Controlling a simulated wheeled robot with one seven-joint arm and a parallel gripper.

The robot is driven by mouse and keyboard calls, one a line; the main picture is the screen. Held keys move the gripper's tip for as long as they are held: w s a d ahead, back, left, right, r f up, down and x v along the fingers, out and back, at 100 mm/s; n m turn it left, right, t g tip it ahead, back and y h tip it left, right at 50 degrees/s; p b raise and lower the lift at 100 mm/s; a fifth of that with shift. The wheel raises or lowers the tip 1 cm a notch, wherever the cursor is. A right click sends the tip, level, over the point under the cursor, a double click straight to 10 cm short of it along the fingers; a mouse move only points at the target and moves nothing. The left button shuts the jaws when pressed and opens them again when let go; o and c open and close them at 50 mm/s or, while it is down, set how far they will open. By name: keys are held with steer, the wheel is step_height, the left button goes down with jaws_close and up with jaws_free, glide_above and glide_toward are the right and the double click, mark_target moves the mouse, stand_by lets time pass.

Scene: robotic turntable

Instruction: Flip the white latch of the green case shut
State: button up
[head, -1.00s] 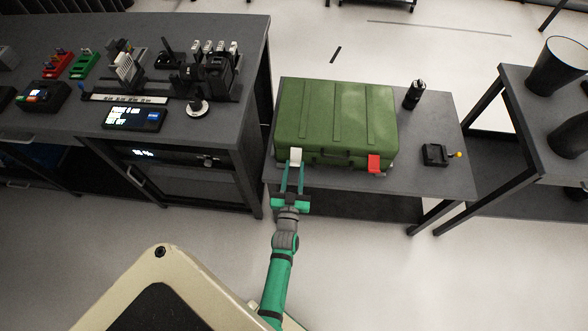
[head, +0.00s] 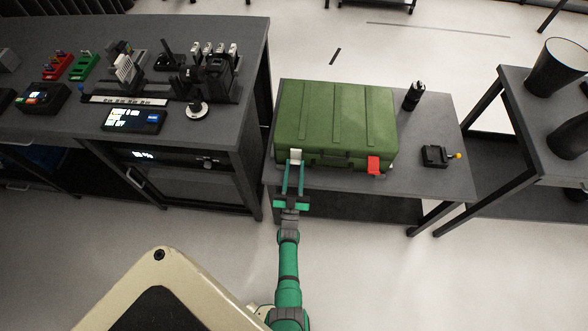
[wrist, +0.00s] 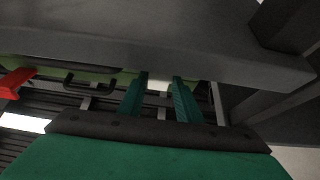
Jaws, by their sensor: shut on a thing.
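The green case (head: 336,118) lies closed on the small grey table. Its white latch (head: 296,156) is at the left of the front side, and a red latch (head: 374,165) is at the right. My gripper (head: 294,164) reaches the front of the case with its two teal fingers on either side of the white latch, shut on it. In the wrist view, the fingers (wrist: 159,76) point at the case front, with a pale bit of the latch between their tips. The red latch (wrist: 14,82) and the dark handle (wrist: 90,84) show to the left there.
The small table (head: 420,182) also bears a black bottle (head: 413,96) and a black device with a yellow knob (head: 436,156). A workbench (head: 222,136) with instruments stands close on the left. Another table with dark containers stands on the right. The floor in front is clear.

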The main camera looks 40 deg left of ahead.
steer(key=shift+w+a+t, duration=0.15)
steer(key=shift+a+t, duration=0.1)
steer(key=shift+t, duration=0.05)
stand_by(0.5)
steer(key=o, duration=1)
steer(key=shift+w+d, duration=0.1)
steer(key=shift+w, duration=0.05)
steer(key=shift+o, duration=0.2)
steer(key=shift+s+a+f+y, duration=0.1)
steer(key=shift+s+a+y, duration=0.1)
steer(key=shift+y, duration=0.2)
steer(key=shift+s+d+f, duration=0.25)
steer(key=shift+d+f, duration=0.05)
steer(key=shift+d, duration=0.15)
steer(key=v, duration=0.9)
steer(key=shift+s, duration=0.5)
steer(key=shift+f, duration=0.1)
